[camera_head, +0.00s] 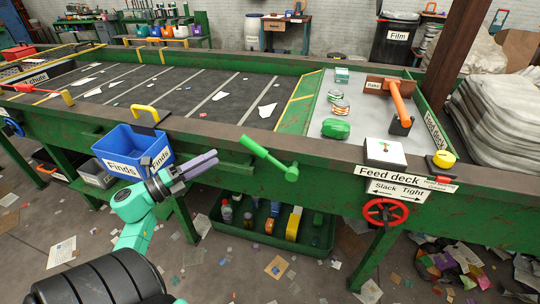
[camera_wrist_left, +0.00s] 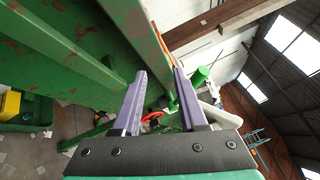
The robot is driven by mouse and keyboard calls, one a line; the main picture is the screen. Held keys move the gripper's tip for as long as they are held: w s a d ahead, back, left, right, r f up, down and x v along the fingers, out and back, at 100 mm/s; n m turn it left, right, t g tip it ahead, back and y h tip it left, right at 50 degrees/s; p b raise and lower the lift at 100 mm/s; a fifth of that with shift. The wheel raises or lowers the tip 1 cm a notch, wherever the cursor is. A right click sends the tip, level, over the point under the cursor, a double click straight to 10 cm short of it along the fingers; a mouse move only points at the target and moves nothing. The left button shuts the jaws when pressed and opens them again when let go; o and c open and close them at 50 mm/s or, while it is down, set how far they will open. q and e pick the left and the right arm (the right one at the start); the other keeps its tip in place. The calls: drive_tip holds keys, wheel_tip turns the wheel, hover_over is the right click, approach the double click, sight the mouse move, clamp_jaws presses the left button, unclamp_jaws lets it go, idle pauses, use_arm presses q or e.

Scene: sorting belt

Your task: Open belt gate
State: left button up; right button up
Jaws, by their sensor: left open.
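A green lever (camera_head: 268,158) with a thick round grip sticks out from the front rail of the sorting belt (camera_head: 150,92). No label on it shows, and I cannot tell for sure that it is the gate's handle. My left gripper (camera_head: 214,159) is open and empty in front of the rail, left of the lever and apart from it. In the left wrist view my two purple fingers (camera_wrist_left: 160,72) stand apart with nothing between them. A green round end (camera_wrist_left: 200,76), probably the lever's grip, shows beyond the right finger. My right gripper is not in view.
A blue "Finds" bin (camera_head: 130,150) hangs on the front rail close to my left gripper. A red handwheel (camera_head: 385,212) sits below the "Slack Tight" sign (camera_head: 398,190). A green tray (camera_head: 262,228) with bottles stands beneath.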

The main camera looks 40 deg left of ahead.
use_arm(q)
drive_tip(key=s+d+r+m+g+h, duration=0.25)
drive_tip(key=d+r+m+h, duration=0.2)
drive_tip(key=m, duration=0.35)
drive_tip(key=shift+g+y, duration=0.35)
drive_tip(key=shift+y, duration=0.1)
drive_tip(key=p+x, duration=0.1)
drive_tip(key=x, duration=0.3)
drive_tip(key=p+x, duration=0.1)
drive_tip(key=x, duration=0.4)
drive_tip(key=r+p+x, duration=0.1)
drive_tip(key=x, duration=0.3)
drive_tip(key=shift+w+d, duration=0.1)
drive_tip(key=shift+d, duration=0.05)
drive_tip(key=shift+w+d, duration=0.25)
drive_tip(key=shift+w, duration=0.1)
drive_tip(key=shift+f, duration=0.1)
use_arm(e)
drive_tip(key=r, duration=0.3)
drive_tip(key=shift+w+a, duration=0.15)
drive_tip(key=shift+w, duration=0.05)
use_arm(q)
clamp_jaws()
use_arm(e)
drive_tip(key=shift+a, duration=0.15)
use_arm(q)
drive_tip(key=shift+p, duration=0.3)
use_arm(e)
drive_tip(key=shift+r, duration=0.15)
